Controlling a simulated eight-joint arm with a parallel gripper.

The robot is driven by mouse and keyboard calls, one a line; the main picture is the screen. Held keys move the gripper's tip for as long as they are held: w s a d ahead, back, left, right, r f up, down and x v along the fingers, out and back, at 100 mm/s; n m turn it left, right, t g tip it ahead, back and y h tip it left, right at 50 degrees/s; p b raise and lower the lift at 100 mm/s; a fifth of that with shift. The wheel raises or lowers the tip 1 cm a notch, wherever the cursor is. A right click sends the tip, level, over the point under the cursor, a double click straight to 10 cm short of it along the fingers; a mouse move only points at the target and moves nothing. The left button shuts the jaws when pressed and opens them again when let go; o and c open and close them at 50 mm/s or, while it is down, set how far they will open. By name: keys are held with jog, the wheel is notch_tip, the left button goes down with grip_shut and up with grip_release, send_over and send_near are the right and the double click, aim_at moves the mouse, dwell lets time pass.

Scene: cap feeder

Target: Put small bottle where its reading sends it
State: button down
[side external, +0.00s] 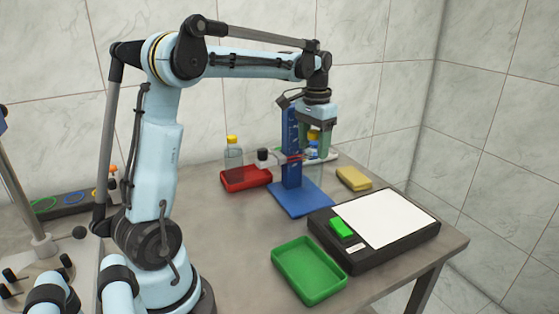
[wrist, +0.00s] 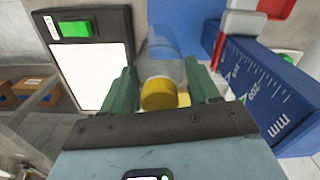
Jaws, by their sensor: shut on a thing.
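My gripper (side external: 315,142) is shut on a small clear bottle with a yellow cap (wrist: 158,94); its green fingers stand on either side of the bottle in the wrist view. The bottle is upright beside the blue height gauge (side external: 291,150), whose mm scale (wrist: 255,85) shows in the wrist view. I cannot tell whether the bottle's bottom touches the gauge's blue base (side external: 291,204). A red tray (side external: 246,182) stands behind left of the gauge, a green tray (side external: 308,270) in front, and a yellow tray or block (side external: 353,178) to the right.
Another clear bottle with a yellow cap (side external: 233,153) stands at the red tray. A black device with a white plate (side external: 388,216) and green button (side external: 342,228) lies right of the gauge. A dark rack with coloured rings (side external: 70,203) is at left. Brown boxes (wrist: 36,96) show in the wrist view.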

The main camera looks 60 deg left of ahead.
jog(key=d+r, duration=0.5)
jog(key=d, duration=0.3)
jog(key=s+d+n, duration=0.1)
jog(key=s+d, duration=1.6)
jog(key=d, duration=0.1)
jog(key=w+a+f, duration=0.4)
jog(key=a+f, duration=0.6)
jog(key=f, duration=0.1)
jog(key=shift+w+a+f, duration=0.2)
jog(key=shift+a+f, duration=0.05)
jog(key=shift+f, duration=0.2)
jog(key=shift+c, duration=1.3)
grip_release()
